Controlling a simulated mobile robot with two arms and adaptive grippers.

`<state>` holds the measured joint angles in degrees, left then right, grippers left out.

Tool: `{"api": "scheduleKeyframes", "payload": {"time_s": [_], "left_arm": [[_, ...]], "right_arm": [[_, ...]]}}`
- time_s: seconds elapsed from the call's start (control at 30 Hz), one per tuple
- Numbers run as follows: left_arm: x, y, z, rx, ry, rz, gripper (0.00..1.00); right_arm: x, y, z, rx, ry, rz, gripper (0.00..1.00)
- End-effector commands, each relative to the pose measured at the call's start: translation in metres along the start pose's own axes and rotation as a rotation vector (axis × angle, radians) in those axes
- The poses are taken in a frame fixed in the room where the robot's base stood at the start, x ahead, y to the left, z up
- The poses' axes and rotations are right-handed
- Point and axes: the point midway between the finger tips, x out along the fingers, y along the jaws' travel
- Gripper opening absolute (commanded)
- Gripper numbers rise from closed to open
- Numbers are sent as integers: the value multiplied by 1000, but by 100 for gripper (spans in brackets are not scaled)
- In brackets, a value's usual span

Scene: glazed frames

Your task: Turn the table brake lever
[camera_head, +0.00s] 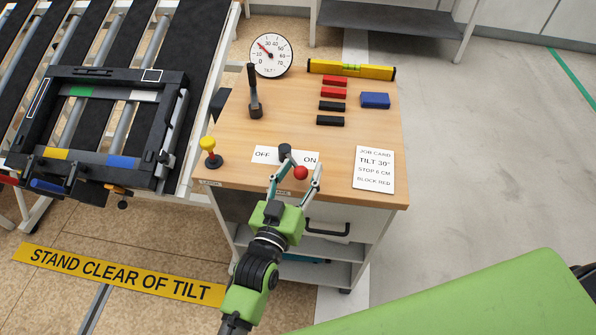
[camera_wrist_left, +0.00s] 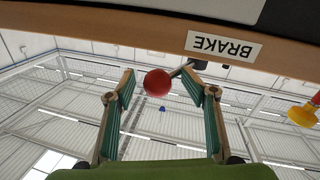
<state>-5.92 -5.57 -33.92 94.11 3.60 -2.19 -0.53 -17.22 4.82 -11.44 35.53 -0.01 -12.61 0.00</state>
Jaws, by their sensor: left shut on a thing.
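The brake lever has a red ball knob (camera_head: 301,173) at the front edge of the wooden bench, beside the "ON" end of an OFF/ON label (camera_head: 264,155). Its dark hub (camera_head: 285,150) stands on the label; the rod between is partly hidden by my finger. My left gripper (camera_head: 299,165) comes from the front and is shut on the lever, with one finger on each side of the knob. In the left wrist view, the knob (camera_wrist_left: 157,83) shows between the fingers, below a "BRAKE" label (camera_wrist_left: 224,46). My right gripper is not in view.
A tilt gauge (camera_head: 271,55), a black upright lever (camera_head: 254,95), a yellow level (camera_head: 352,69) and red, black and blue blocks are on the bench (camera_head: 225,125). A yellow knob (camera_head: 208,144) stands at left. A job card (camera_head: 373,170) lies right. A roller conveyor holds a black frame (camera_head: 168,125).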

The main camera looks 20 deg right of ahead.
Motion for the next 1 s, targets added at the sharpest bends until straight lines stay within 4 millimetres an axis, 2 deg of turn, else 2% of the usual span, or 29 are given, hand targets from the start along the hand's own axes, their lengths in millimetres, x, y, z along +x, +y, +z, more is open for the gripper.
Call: {"api": "scheduleKeyframes", "payload": {"time_s": [0.03, 0.27, 0.37, 0.73, 0.9, 1.0], "left_arm": [[2, 6, -2, -5, 4, 8, 41], [-4, 5, -1, -4, 2, 8, 41], [-17, 4, 0, -5, 0, 7, 41], [-95, 0, 0, -4, 0, 3, 41], [-116, -1, -1, -4, 3, 2, 41], [-122, -1, -1, -4, 4, 2, 41]], "right_arm": [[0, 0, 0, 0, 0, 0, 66], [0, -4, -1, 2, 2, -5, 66], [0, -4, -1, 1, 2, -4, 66], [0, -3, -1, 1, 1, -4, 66], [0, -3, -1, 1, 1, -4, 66], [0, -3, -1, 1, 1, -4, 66]]}}
